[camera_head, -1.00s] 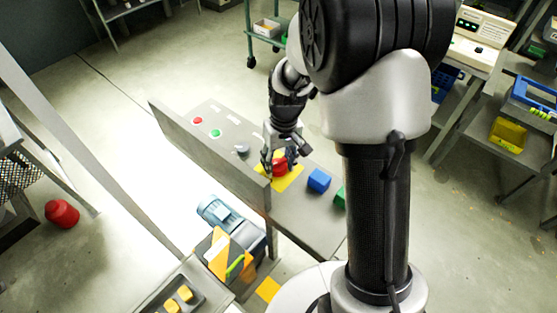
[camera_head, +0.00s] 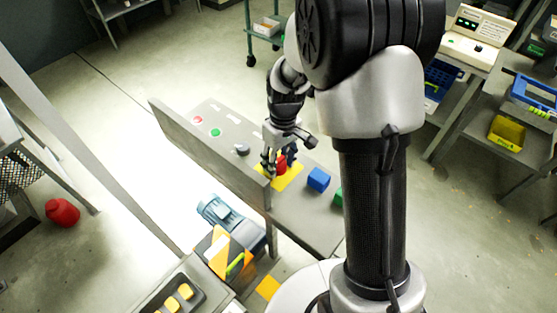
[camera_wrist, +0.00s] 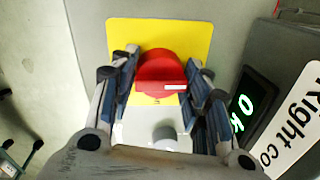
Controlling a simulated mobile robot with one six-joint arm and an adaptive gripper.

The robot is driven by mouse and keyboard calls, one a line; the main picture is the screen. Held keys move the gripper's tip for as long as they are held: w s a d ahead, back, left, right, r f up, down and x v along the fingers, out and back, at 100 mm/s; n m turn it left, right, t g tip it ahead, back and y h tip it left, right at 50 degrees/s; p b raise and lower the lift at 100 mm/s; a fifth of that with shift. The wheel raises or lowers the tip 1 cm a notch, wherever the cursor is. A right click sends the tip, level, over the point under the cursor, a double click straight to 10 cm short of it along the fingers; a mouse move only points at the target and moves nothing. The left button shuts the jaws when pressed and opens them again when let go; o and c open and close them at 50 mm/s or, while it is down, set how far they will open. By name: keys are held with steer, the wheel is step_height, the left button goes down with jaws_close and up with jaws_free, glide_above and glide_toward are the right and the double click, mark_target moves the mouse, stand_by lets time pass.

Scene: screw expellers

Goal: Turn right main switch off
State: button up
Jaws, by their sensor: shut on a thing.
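The right main switch is a red rotary knob (camera_wrist: 162,72) on a yellow plate (camera_wrist: 200,38), fixed to a grey panel. In the wrist view a white mark on the knob points to the right. My gripper (camera_wrist: 162,90) has one finger on each side of the knob and is shut on it. In the head view the red knob (camera_head: 281,163) shows partly between my gripper's fingers (camera_head: 279,162), above its yellow plate (camera_head: 290,178). The lettering on the plate is mostly hidden.
A green-lit display (camera_wrist: 243,112) and a "Right co..." label (camera_wrist: 295,120) sit right of the knob. Near the switch are a blue block (camera_head: 318,180), a dark knob (camera_head: 242,150), and red (camera_head: 197,120) and green (camera_head: 215,132) buttons. A raised panel edge runs along the left.

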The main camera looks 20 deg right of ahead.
mark_target(281, 159)
steer(key=o, duration=1.1)
steer(key=shift+c, duration=0.2)
step_height(281, 159, up, 12)
steer(key=d, duration=0.1)
steer(key=shift+w, duration=0.2)
